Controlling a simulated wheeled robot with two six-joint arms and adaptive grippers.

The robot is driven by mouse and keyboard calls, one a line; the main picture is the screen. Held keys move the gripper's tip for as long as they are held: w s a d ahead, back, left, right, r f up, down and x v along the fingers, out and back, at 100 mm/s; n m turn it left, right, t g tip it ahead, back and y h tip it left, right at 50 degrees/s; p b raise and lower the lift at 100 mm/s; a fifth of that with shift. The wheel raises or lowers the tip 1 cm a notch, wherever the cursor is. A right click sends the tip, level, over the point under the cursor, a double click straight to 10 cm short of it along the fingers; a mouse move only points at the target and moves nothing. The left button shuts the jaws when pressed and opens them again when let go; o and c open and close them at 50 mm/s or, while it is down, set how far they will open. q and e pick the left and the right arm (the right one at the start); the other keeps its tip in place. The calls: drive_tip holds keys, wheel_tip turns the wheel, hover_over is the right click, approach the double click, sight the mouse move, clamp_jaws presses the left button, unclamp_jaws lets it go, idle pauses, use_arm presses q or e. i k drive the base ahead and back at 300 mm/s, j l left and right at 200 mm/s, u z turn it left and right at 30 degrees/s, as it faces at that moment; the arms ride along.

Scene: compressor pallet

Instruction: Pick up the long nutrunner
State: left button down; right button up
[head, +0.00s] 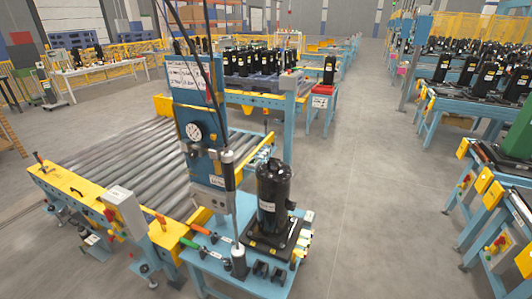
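A long, slim upright tool (229,172), which looks like the long nutrunner, stands at the blue workstation in the middle. It has a silver and dark body, and a thin shaft runs down from it to a dark holder (239,263) on the blue bench top. Cables run above it. I cannot tell whether it hangs from them or rests in the holder. Neither of my grippers is in the head view.
A black compressor (273,190) stands on a dark plate just right of the tool. A blue panel with a gauge (194,132) is behind it. A roller conveyor (135,160) lies to the left. Open grey floor (370,210) lies to the right, before more blue benches.

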sight(238, 250)
drive_tip(key=k+j+u, duration=0.15)
drive_tip(key=j+u, duration=0.25)
drive_tip(key=j, duration=0.6)
drive_tip(key=j+u, duration=0.45)
drive_tip(key=j, duration=0.55)
drive_tip(key=k, duration=0.05)
